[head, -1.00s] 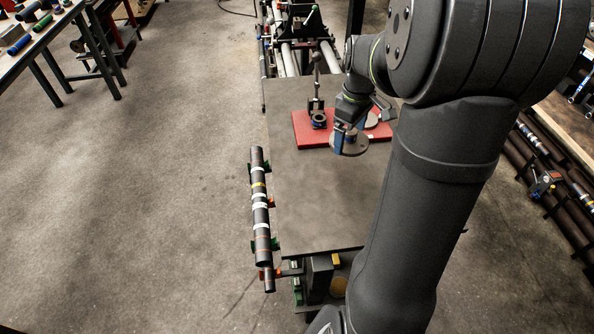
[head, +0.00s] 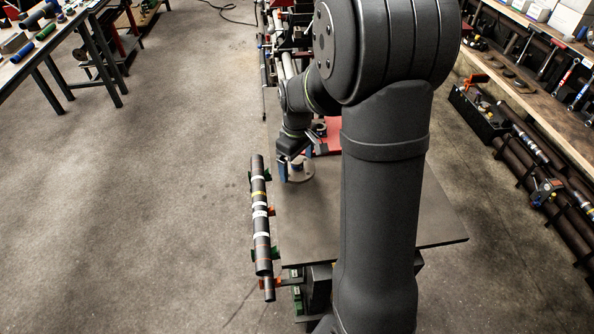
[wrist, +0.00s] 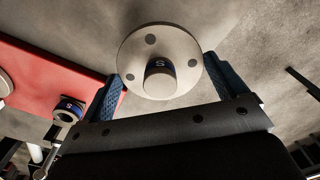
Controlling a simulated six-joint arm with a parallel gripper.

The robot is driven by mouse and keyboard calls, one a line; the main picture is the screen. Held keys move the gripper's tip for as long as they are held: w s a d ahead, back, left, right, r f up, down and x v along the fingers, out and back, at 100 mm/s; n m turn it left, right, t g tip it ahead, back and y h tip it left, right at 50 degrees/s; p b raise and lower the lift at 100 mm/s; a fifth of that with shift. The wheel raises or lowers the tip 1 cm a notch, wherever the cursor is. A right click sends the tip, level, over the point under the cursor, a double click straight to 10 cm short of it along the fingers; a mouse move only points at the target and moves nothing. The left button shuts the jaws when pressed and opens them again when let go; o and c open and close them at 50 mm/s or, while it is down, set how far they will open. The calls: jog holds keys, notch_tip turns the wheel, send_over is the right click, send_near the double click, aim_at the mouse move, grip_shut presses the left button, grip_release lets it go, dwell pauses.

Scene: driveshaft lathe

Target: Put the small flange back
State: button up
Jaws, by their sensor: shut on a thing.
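My gripper (head: 296,168) is shut on the small flange, a pale grey round disc (head: 300,174) with a short hub. In the wrist view, the disc (wrist: 185,50) shows dark holes and a blue-black band marked "S" on its hub. The blue fingers of my gripper (wrist: 163,66) stand on either side of it. The flange is over the grey table, left of and nearer than the red mat (head: 332,138). My arm hides much of the mat in the head view.
A long dark shaft with white and yellow bands (head: 260,215) lies in green and orange supports at the table's left edge, close to the flange. The grey table top (head: 440,222) is bare at the front right.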

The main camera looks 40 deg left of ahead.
aim_at(297, 172)
jog(key=shift+f, duration=1.95)
jog(key=shift+f, duration=0.1)
jog(key=o, duration=1.2)
notch_tip(297, 172, up, 12)
jog(key=shift+r, duration=0.1)
